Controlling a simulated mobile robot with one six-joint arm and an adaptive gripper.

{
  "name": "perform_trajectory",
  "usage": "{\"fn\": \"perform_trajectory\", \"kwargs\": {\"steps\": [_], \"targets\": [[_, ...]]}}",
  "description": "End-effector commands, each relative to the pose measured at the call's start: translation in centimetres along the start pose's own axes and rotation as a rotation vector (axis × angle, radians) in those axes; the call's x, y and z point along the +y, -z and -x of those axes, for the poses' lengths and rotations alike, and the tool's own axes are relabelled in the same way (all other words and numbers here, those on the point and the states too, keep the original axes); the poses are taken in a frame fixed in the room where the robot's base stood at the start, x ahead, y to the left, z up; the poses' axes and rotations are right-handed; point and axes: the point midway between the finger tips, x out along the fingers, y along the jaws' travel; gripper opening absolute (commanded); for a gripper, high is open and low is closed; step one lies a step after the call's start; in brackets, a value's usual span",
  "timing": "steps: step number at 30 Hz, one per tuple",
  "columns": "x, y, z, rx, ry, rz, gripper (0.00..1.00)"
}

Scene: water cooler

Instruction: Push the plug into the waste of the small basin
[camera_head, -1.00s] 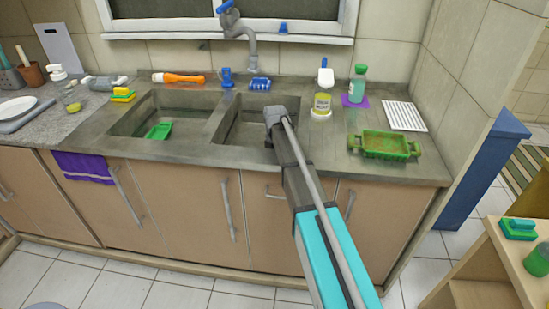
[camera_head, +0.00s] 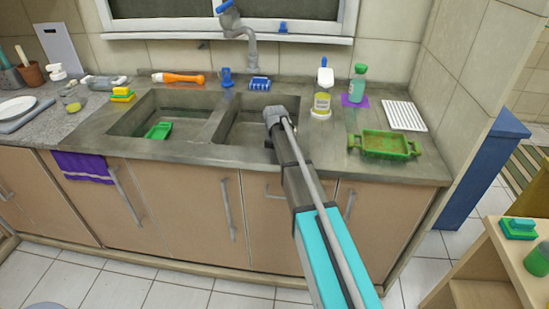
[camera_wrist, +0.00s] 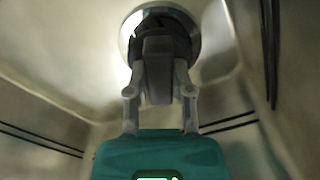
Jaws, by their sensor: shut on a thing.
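The small basin (camera_head: 242,132) is the right-hand one of the two sunken basins. My arm reaches over its right side, and my gripper is hidden down inside it in the head view. In the wrist view my gripper (camera_wrist: 159,62) points at the basin floor and is shut on the dark plug (camera_wrist: 180,36). The plug sits in front of the waste (camera_wrist: 195,20), whose pale round metal rim shows around it. The gripper hides much of the plug, and I cannot tell how far the plug sits in the waste.
A grey tap (camera_head: 248,40) stands behind the basins. The larger basin (camera_head: 181,108) holds a green dish (camera_head: 158,131).

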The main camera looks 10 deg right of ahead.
Motion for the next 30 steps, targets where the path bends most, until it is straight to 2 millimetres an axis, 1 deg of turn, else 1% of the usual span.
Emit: {"fn": "perform_trajectory", "kwargs": {"steps": [18,30], "targets": [[0.05,0.05,-0.04,0.000,0.000,0.001,0.00],[0.05,0.05,-0.83,0.000,0.000,0.001,0.00]]}}
